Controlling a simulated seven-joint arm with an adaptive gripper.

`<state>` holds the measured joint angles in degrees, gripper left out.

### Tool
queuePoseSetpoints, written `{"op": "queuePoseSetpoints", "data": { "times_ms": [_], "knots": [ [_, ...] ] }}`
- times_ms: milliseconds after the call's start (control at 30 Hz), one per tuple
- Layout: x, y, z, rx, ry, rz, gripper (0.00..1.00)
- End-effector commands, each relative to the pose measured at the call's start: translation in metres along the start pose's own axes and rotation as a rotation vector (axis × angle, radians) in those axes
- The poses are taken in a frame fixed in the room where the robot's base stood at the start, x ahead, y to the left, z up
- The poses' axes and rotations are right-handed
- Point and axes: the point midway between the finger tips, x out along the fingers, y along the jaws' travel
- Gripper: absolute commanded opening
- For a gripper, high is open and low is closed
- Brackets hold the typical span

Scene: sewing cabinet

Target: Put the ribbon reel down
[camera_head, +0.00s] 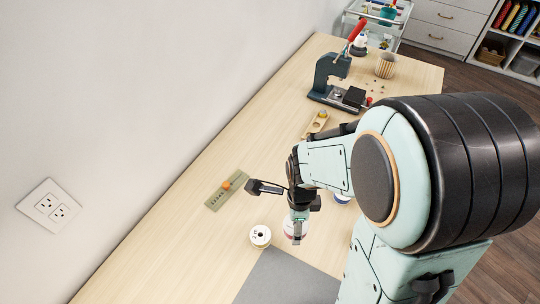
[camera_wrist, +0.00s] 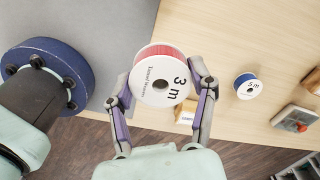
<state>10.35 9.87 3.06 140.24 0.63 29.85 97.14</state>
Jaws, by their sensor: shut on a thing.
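A ribbon reel (camera_wrist: 162,82) with a white face marked "3 m" and red ribbon is between the fingers of my gripper (camera_wrist: 163,88) in the wrist view. The fingers touch it on both sides. The gap between the held reel and the table cannot be told.
A green strip (camera_head: 222,192) with an orange piece lies behind. A blue reel (camera_wrist: 247,86) is right of my gripper. A press (camera_head: 333,80) stands farther back.

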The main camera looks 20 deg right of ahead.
Motion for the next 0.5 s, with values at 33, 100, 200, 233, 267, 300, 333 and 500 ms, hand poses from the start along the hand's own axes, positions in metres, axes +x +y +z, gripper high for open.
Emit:
{"op": "queuePoseSetpoints", "data": {
  "times_ms": [33,100,200,233,267,300,333,500],
  "knots": [
    [0.004,-0.007,-0.001,0.006,0.000,0.003,0.29],
    [0.011,-0.022,0.001,0.007,0.000,0.004,0.29],
    [0.024,-0.050,0.005,0.005,0.000,0.004,0.29],
    [0.028,-0.058,0.006,0.005,0.000,0.004,0.29],
    [0.032,-0.067,0.007,0.004,0.000,0.005,0.29],
    [0.037,-0.078,0.009,0.004,-0.001,0.003,0.29],
    [0.041,-0.087,0.010,0.004,-0.001,0.002,0.29],
    [0.076,-0.114,0.013,0.004,0.000,0.004,0.29]
  ]
}}
